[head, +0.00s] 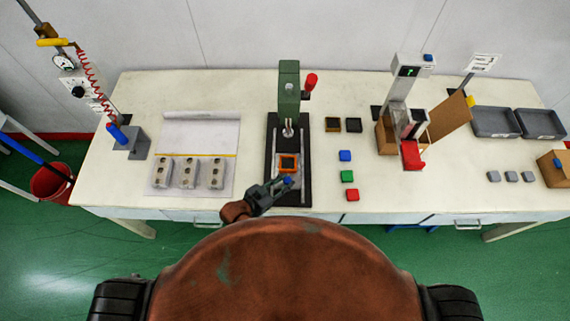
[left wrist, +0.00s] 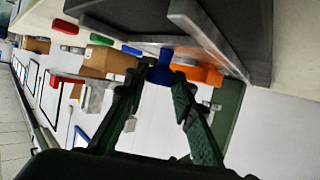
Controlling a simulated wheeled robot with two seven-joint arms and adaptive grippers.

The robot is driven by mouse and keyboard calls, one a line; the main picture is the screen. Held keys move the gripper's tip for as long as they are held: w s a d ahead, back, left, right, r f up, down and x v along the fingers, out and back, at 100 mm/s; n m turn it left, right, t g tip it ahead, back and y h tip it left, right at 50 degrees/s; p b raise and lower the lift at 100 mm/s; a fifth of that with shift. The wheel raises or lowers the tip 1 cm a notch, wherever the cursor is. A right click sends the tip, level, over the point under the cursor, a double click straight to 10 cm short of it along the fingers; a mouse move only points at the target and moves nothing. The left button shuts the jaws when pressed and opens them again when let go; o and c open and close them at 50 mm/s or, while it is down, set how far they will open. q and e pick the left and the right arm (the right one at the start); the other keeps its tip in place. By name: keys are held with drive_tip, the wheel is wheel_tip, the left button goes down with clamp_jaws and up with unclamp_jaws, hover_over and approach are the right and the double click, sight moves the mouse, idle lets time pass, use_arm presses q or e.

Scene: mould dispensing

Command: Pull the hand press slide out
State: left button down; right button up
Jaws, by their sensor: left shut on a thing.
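The hand press (head: 289,98) is a green column with a red-tipped handle (head: 310,82), standing on a black base near the middle of the table. An orange square frame (head: 288,158) sits on its slide, in front of the column. A small blue knob (head: 288,181) is at the near side of the orange frame. My left gripper (head: 283,184) is shut on this knob, low over the front of the press base. In the left wrist view the fingers (left wrist: 163,80) close around the blue knob (left wrist: 186,57), with the orange part (left wrist: 207,73) behind it. My right gripper is not in view.
Left of the press, a white sheet (head: 200,130) carries grey blocks (head: 188,173). To the right lie blue, green (head: 347,176) and red small blocks. A dispensing stand (head: 401,90) and grey trays (head: 495,122) are further right. The table's front edge is close to my body.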

use_arm(q)
drive_tip(key=s+p, duration=0.3)
drive_tip(key=s, duration=0.4)
drive_tip(key=shift+s+r, duration=0.1)
drive_tip(key=shift+s, duration=0.45)
drive_tip(key=c, duration=2.1)
unclamp_jaws()
drive_tip(key=shift+s, duration=0.1)
drive_tip(key=o, duration=0.4)
drive_tip(key=shift+s, duration=0.1)
drive_tip(key=shift+o, duration=0.2)
drive_tip(key=v, duration=1.1)
drive_tip(key=shift+s+a, duration=0.25)
drive_tip(key=shift+a, duration=0.15)
